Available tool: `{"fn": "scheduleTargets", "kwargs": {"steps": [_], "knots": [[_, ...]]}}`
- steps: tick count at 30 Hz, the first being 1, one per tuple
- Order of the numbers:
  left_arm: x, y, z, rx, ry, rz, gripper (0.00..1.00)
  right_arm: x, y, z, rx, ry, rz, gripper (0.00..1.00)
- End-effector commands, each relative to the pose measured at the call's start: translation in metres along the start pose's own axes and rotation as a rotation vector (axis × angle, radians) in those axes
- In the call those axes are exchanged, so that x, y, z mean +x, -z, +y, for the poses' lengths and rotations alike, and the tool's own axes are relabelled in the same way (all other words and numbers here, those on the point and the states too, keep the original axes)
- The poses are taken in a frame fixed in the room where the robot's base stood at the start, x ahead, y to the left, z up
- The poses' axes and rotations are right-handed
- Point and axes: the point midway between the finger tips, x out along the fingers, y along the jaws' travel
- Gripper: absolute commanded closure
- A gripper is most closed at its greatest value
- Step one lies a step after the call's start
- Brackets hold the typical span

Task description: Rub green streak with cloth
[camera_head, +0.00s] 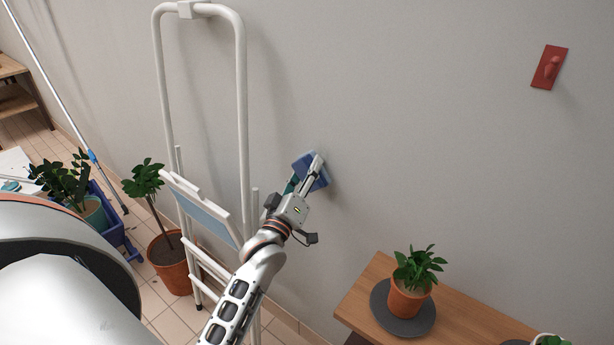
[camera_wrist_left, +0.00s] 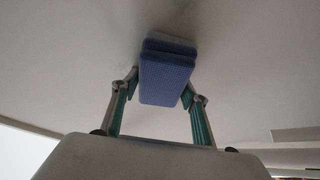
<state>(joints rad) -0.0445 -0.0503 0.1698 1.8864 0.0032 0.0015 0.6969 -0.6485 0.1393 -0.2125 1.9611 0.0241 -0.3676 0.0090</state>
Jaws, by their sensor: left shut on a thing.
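The blue cloth (camera_head: 304,168), a folded block-like pad, is at the grey wall, right of the white ladder. My left gripper (camera_head: 309,176) is shut on it and reaches up to the wall from below. In the left wrist view the cloth (camera_wrist_left: 167,76) sits between the two teal-padded fingers, with its far end at or very near the wall; I cannot tell whether it touches. I see no green streak on the visible wall; the cloth and gripper cover part of it. My right gripper is not in view.
A white folding stepladder (camera_head: 244,110) leans at the wall just left of my arm. Potted plants (camera_head: 172,262) stand on the tiled floor at left. A wooden table (camera_head: 458,312) with a potted plant is at lower right. A red wall-mounted piece (camera_head: 548,68) is at upper right. The wall between is clear.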

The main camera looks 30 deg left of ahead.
Motion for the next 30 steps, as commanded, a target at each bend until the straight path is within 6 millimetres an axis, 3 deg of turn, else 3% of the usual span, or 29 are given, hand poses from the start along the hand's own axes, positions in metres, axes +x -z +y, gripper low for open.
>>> {"fn": "scheduleTargets", "kwargs": {"steps": [1, 8, 30], "knots": [[0.004, 0.007, 0.008, -0.004, -0.011, 0.01, 0.9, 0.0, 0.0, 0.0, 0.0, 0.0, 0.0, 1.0], [0.006, 0.01, 0.014, -0.006, -0.014, 0.012, 0.9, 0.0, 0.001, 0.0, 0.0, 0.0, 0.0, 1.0], [-0.008, -0.019, 0.043, -0.005, -0.009, 0.002, 0.9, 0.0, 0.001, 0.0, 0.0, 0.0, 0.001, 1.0]]}}
